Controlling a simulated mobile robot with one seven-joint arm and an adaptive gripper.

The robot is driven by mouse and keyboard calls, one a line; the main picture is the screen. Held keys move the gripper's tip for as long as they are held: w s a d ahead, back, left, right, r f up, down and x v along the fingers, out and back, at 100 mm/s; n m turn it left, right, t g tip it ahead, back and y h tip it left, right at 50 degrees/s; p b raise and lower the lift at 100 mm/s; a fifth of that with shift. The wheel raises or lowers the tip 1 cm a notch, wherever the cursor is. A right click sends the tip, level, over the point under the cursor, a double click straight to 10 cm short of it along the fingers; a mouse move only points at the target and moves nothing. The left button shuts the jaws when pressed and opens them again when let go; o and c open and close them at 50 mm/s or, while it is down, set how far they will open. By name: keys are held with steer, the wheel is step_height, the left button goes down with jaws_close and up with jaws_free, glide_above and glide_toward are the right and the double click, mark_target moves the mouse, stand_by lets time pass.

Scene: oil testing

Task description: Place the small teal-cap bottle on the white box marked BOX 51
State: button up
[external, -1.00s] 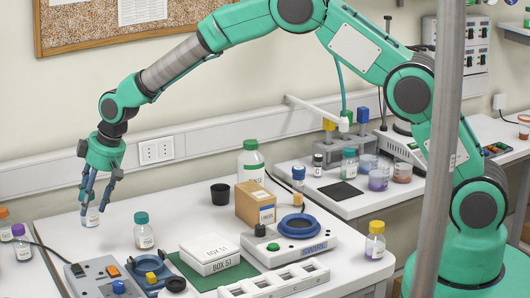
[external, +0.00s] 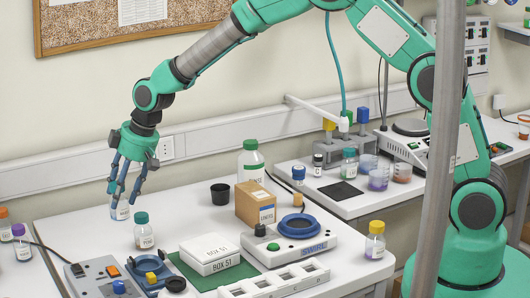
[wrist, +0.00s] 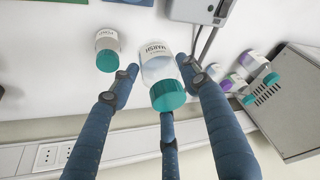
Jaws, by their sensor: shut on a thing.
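My gripper (external: 124,196) is shut on a teal-cap bottle (external: 120,212) with a white label, above the left part of the white table. In the wrist view the held bottle (wrist: 159,66) sits between my blue fingers, its teal cap towards the camera. In the external view the fingers hide its upper part. Another teal-cap bottle (external: 144,234) stands upright on the table just right of it; it also shows in the wrist view (wrist: 108,52). The white box marked BOX 51 (external: 209,258) lies on a green mat (external: 241,272), front centre, its top bare.
Right of the box are a swirl device (external: 310,246), a cardboard box (external: 255,207) and a white rack (external: 275,287). A black cup (external: 220,194) and a green-cap bottle (external: 251,163) stand behind. A grey control box (external: 97,279) is at front left.

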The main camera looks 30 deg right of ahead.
steer(key=s+d+f+n, duration=0.1)
steer(key=s+d, duration=2.4)
steer(key=d, duration=0.2)
steer(key=shift+s+d+f+n+b, duration=0.3)
steer(key=shift+s+d+b, duration=0.05)
steer(key=shift+b, duration=0.1)
glide_above(212, 245)
steer(key=shift+f+p, duration=0.4)
steer(key=shift+f, duration=0.35)
steer(key=shift+f, duration=0.1)
steer(key=shift+f, duration=1.65)
steer(key=shift+f+b, duration=0.15)
steer(key=shift+b, duration=0.25)
steer(key=o, duration=1.6)
